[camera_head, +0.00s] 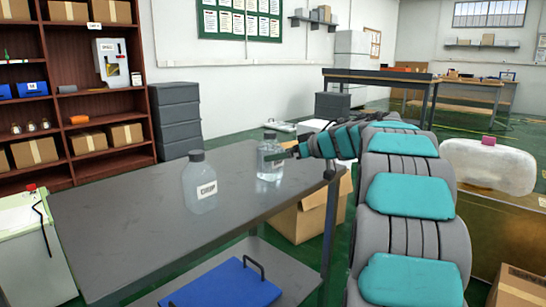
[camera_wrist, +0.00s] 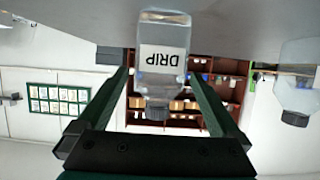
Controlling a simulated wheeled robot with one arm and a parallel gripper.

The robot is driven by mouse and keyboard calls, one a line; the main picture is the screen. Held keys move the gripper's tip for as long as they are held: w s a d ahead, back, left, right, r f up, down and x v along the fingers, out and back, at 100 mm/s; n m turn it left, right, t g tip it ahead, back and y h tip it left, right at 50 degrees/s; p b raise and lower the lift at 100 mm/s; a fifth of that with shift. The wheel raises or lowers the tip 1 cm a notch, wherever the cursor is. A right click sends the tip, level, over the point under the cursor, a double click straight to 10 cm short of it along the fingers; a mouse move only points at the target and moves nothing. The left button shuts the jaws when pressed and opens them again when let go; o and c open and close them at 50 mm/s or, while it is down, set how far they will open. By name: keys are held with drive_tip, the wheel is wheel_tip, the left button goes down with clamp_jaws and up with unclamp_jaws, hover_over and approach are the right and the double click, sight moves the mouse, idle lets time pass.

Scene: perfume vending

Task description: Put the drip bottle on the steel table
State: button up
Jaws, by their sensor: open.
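A clear bottle (camera_head: 270,160) with a grey cap and white label stands upright near the far right edge of a grey metal table (camera_head: 120,225). In the upside-down wrist view this bottle (camera_wrist: 164,60) shows a label reading DRIP. My gripper (camera_head: 292,153) is open beside it, its two fingers (camera_wrist: 158,78) pointing at it, one on each side in the picture. I cannot tell whether the bottle is between the fingertips or just past them. A larger labelled bottle (camera_head: 200,188) stands to the left and nearer; its lettering is hard to read. It also shows in the wrist view (camera_wrist: 300,75).
A blue clipboard-like tray (camera_head: 222,284) lies on the table's lower shelf. A cardboard box (camera_head: 300,218) is on the floor beyond the table. A workbench (camera_head: 385,78) stands at the back, and a brown shelf unit (camera_head: 70,100) at the left. The table's left half is clear.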

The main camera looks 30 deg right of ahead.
drive_tip(key=v, duration=0.6)
drive_tip(key=shift+s+p, duration=0.3)
drive_tip(key=shift+s, duration=0.05)
drive_tip(key=shift+r, duration=0.2)
